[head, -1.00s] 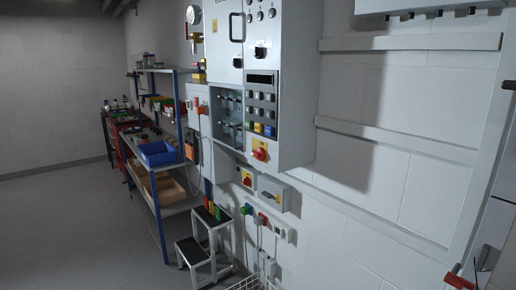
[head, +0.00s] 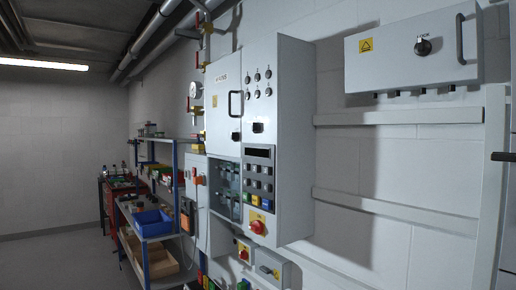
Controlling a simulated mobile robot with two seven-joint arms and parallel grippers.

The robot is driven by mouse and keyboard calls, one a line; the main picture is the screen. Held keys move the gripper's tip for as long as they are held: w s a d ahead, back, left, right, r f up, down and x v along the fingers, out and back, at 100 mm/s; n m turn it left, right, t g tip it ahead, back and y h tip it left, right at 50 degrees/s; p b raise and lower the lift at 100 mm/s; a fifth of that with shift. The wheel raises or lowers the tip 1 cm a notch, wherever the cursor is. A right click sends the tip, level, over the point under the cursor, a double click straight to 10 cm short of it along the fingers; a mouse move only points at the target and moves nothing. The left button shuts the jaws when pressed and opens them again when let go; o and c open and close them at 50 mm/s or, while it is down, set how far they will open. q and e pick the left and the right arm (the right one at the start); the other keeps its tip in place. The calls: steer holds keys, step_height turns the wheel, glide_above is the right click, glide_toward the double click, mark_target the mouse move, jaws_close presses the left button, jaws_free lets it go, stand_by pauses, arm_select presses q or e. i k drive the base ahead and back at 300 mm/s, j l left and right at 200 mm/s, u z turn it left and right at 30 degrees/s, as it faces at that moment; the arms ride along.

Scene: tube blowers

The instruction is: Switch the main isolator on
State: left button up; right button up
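A red rotary switch on a yellow plate (head: 258,227) sits low on the front of the tall grey control cabinet (head: 291,130). A second, smaller red and yellow switch (head: 244,252) is on a small box below it. A grey box (head: 385,62) high on the right wall carries a black rotary knob (head: 423,46), a yellow warning triangle and a dark handle. The labels are too small to read, so I cannot tell which switch is the main isolator or how each is set. Neither of my grippers is in view.
A blue-framed shelf (head: 176,200) with a blue bin (head: 152,223) stands at the left along the wall. Pipes and a gauge (head: 195,90) are above it. Pale horizontal rails (head: 395,117) cross the right wall. The floor at far left looks clear.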

mark_target(257, 227)
steer(key=i+j, duration=0.25)
steer(key=j, duration=0.15)
steer(key=i+j, duration=0.3)
steer(key=j, duration=0.15)
steer(key=i+j, duration=0.25)
steer(key=j, duration=0.15)
steer(key=z, duration=0.05)
